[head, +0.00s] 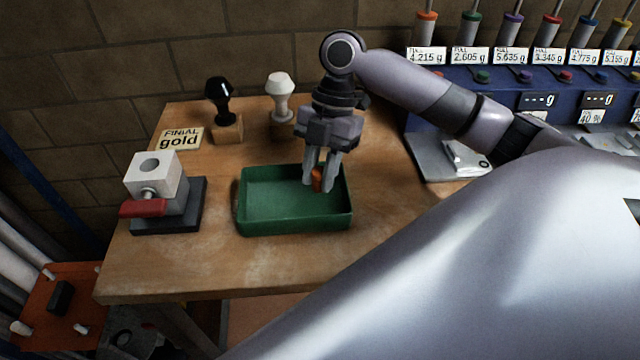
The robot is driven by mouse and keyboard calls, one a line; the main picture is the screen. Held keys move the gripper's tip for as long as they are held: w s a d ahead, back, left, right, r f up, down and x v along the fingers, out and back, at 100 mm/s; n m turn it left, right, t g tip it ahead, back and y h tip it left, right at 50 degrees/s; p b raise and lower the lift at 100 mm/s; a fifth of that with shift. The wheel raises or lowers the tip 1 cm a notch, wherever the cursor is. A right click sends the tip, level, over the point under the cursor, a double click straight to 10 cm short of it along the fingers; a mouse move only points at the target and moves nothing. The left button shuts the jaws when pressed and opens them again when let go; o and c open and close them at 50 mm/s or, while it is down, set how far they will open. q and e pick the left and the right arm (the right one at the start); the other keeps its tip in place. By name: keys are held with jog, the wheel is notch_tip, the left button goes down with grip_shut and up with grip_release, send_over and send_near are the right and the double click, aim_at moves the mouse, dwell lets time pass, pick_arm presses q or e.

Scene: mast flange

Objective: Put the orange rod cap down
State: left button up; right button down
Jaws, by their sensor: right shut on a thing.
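The orange rod cap (317,178) is between the fingers of my right gripper (319,182), which is shut on it. The gripper points down over the right part of a green tray (262,222). The cap is small and partly hidden by the fingers. I cannot tell whether it touches the tray floor. The rest of the tray looks empty. My left gripper is not in view.
On the wooden table (200,268) stand a white block in a red-handled vise (150,195), a "FINIAL gold" sign (180,138), a black finial (219,97) and a white finial (281,92) on wooden blocks. A blue rack (455,97) with labelled, coloured rods stands at the back right.

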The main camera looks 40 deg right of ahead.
aim_at(320, 201)
jog(key=shift+f, duration=1.85)
jog(key=shift+f, duration=0.1)
jog(key=c, duration=0.9)
grip_release()
jog(key=v, duration=1.2)
